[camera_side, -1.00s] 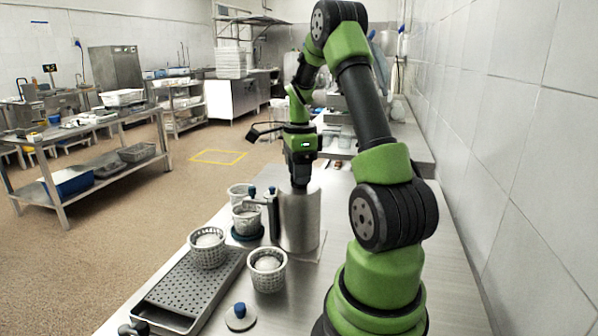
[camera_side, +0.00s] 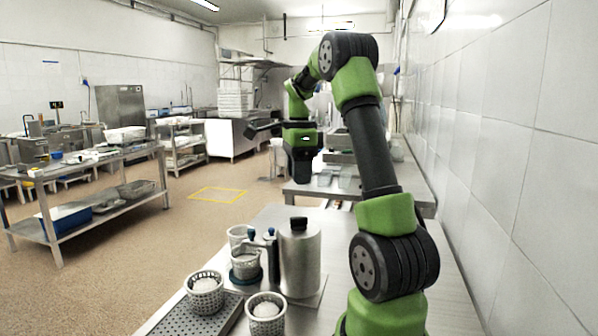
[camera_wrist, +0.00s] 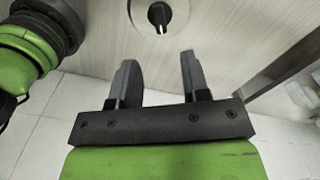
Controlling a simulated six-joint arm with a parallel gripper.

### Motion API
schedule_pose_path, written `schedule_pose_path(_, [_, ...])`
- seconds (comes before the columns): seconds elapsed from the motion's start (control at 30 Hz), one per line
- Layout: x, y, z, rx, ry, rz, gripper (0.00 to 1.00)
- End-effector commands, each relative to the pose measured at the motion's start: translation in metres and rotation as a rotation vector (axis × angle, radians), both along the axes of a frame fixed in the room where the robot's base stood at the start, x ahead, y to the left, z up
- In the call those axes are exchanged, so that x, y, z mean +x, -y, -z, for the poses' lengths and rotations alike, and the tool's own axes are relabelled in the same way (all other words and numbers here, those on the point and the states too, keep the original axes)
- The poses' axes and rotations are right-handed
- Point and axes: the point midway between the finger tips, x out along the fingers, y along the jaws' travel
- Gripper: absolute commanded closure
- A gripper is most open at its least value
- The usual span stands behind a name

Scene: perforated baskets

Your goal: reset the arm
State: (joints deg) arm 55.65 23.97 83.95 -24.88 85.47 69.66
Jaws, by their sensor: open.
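My gripper (camera_side: 302,178) hangs in the air above and behind a metal bottle with a black cap (camera_side: 299,258), pointing down. In the wrist view the two fingers of my gripper (camera_wrist: 158,75) are apart with nothing between them. The black-capped top of the bottle (camera_wrist: 160,14) shows beyond the fingertips, clear of them. The bottle stands upright on the steel table (camera_side: 440,300).
Two perforated baskets with pale contents, one at the left (camera_side: 205,293) and one in front (camera_side: 266,315), stand near a perforated tray (camera_side: 190,322). A tiled wall (camera_side: 500,180) bounds the right.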

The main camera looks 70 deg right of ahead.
Motion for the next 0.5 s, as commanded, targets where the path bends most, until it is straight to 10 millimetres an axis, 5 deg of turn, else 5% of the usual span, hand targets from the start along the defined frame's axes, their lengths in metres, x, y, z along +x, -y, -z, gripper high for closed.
schedule_pose_path(0.5, [0.0022,-0.0034,-0.0022,-0.004,0.006,-0.021,0.57])
